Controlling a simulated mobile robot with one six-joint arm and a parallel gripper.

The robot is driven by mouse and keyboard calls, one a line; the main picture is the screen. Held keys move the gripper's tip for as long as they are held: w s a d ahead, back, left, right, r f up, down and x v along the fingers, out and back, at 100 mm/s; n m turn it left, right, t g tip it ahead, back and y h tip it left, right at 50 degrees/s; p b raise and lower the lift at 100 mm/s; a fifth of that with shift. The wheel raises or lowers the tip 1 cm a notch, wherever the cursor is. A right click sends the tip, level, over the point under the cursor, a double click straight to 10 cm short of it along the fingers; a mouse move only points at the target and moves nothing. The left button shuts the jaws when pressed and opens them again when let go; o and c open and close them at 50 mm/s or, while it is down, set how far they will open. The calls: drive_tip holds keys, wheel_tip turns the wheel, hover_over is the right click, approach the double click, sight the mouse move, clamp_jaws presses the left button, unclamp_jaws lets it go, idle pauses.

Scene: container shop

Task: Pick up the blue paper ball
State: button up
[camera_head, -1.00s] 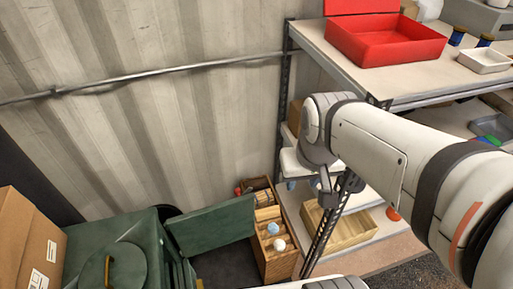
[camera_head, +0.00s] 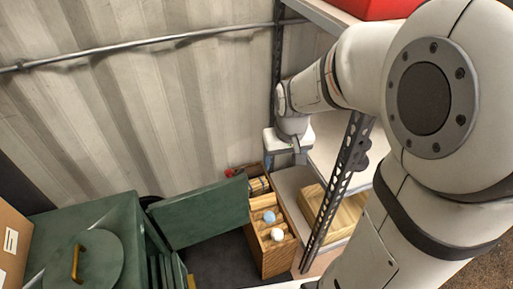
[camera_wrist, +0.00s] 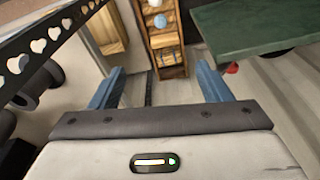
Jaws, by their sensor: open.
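A small pale blue paper ball (camera_head: 269,217) lies in a narrow wooden crate (camera_head: 272,263) on the floor, next to a white ball (camera_head: 277,234). In the wrist view the blue ball (camera_wrist: 160,20) is near the top edge, beyond my fingers, with the white ball (camera_wrist: 155,3) just above it. My gripper (camera_wrist: 160,68) is open with its two blue fingers apart and nothing between them. In the head view my gripper (camera_head: 299,154) hangs above and behind the crate, beside the shelf, and is apart from the ball.
A dark perforated shelf post (camera_head: 336,190) stands right of the crate. A shallow wooden box (camera_head: 340,212) sits on the low shelf. A green panel (camera_head: 200,212) sticks out from a green cabinet (camera_head: 95,225) close to the crate's left. A corrugated wall (camera_head: 150,110) is behind.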

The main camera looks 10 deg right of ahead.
drive_tip(key=g+b, duration=0.1)
drive_tip(key=b, duration=0.8)
hover_over(269, 213)
drive_tip(key=s, duration=0.4)
wheel_tip(269, 213, down, 22)
drive_tip(key=shift+n+g, duration=0.3)
drive_tip(key=shift+n, duration=0.2)
drive_tip(key=w+f+b, duration=0.1)
drive_tip(key=f+b, duration=0.1)
drive_tip(key=f, duration=0.5)
drive_tip(key=w+f+b, duration=0.1)
drive_tip(key=f+b, duration=0.2)
drive_tip(key=f, duration=0.4)
drive_tip(key=w+f+b, duration=0.2)
drive_tip(key=f+b, duration=0.1)
drive_tip(key=f, duration=0.4)
wheel_tip(269, 213, down, 6)
drive_tip(key=b, duration=0.2)
drive_tip(key=shift+s+d+r+b, duration=0.1)
drive_tip(key=shift+s+r+b, duration=0.1)
drive_tip(key=shift+b, duration=0.15)
drive_tip(key=shift+w+r, duration=0.1)
drive_tip(key=shift+c, duration=0.4)
drive_tip(key=c, duration=1)
